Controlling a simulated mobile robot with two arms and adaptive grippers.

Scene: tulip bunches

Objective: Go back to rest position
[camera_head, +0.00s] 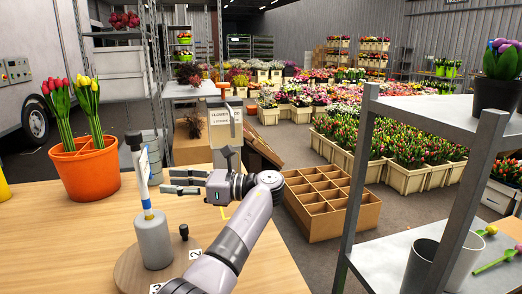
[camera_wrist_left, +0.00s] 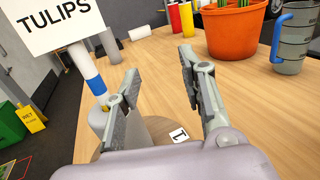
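My left gripper (camera_head: 167,181) is over the wooden table in the head view, its two fingers pointing left and spread apart. Nothing is held between them. In the left wrist view my left gripper (camera_wrist_left: 159,60) also shows open, with bare table between the fingers. A grey post base with a white and blue sign post (camera_head: 147,190) stands just left of the fingertips in the head view; I cannot tell the exact gap. My right gripper is in neither view.
An orange pot (camera_head: 86,172) with red and yellow tulips stands on the table (camera_head: 60,245). A "TULIPS" sign (camera_wrist_left: 52,22) is close to the left gripper. A grey metal shelf (camera_head: 445,112) stands at right. A divided cardboard box (camera_head: 328,216) is on the floor beyond the table.

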